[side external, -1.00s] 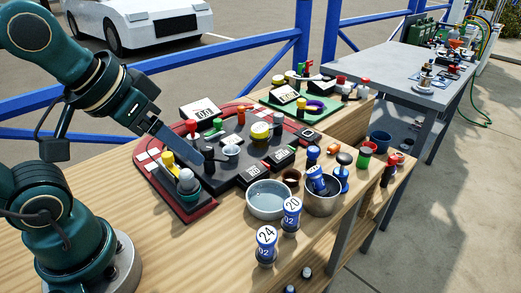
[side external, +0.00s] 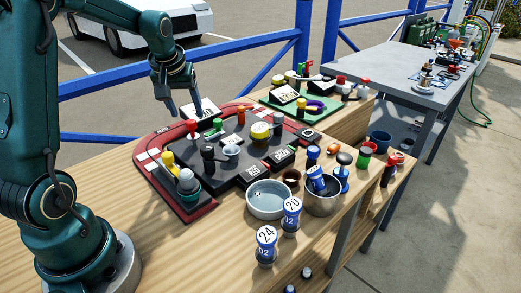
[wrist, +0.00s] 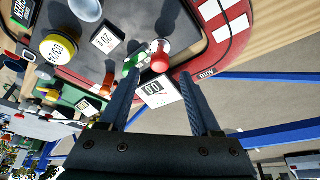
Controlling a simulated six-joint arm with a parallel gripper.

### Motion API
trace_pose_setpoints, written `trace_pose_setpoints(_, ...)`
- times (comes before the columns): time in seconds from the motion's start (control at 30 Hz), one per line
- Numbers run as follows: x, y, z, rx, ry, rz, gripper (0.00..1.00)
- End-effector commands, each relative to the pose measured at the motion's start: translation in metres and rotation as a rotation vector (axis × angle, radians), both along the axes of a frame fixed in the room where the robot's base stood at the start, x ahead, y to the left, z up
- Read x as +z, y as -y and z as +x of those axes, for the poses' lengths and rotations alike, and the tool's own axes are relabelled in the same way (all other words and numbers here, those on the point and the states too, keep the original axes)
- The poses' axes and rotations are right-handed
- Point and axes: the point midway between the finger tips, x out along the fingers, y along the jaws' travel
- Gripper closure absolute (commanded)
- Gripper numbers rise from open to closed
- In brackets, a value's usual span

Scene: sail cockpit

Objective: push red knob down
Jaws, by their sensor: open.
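The red knob (side external: 192,126) stands upright on the dark panel with the red and white border (side external: 145,152). In the wrist view the red knob (wrist: 160,62) shows just ahead of the fingertips, near the middle between them. My gripper (side external: 187,109) is open, points down and is above and close to the red knob; I cannot tell exactly how far apart they are. In the wrist view my gripper (wrist: 158,75) has nothing held between its two fingers.
A green lever (side external: 217,124) and a white display (side external: 203,106) are close to the red knob. A yellow knob (side external: 261,131) and a black knob (side external: 208,153) stand on the same panel. A metal bowl (side external: 268,200) and blue-white cylinders (side external: 266,245) are at the front.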

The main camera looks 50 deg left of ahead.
Motion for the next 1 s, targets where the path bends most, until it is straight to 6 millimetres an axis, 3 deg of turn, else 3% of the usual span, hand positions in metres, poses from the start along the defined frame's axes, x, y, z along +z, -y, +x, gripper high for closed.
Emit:
trace_pose_setpoints(0.23, -0.029, -0.007, 0.008, -0.001, -0.004, -0.003, 0.36)
trace_pose_setpoints(0.6, -0.035, -0.009, 0.010, -0.004, 0.000, -0.001, 0.36)
trace_pose_setpoints(0.77, -0.035, -0.009, 0.010, -0.004, 0.000, 0.000, 0.97)
trace_pose_setpoints(1.0, -0.034, -0.009, 0.010, -0.004, 0.000, 0.000, 1.00)
